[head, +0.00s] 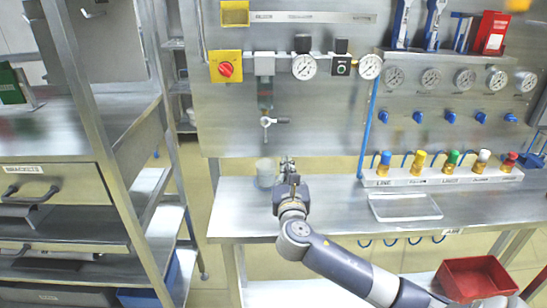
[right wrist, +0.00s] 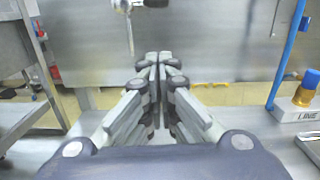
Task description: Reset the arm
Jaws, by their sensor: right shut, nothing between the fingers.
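My right arm (head: 350,268) comes in from the lower right in the head view. Its right gripper (head: 288,162) is over the left part of the steel bench (head: 235,222), pointing toward the back panel. In the right wrist view the right gripper's fingertips (right wrist: 160,58) meet in the middle, shut and empty. My left gripper is not in the head view.
A clear cup (head: 265,172) stands on the bench just left of the right gripper. A tap (head: 270,122) hangs from the panel above. A rack of colored-cap bottles (head: 440,178) and a clear tray (head: 404,206) are to the right. A drawer cabinet (head: 50,180) stands left.

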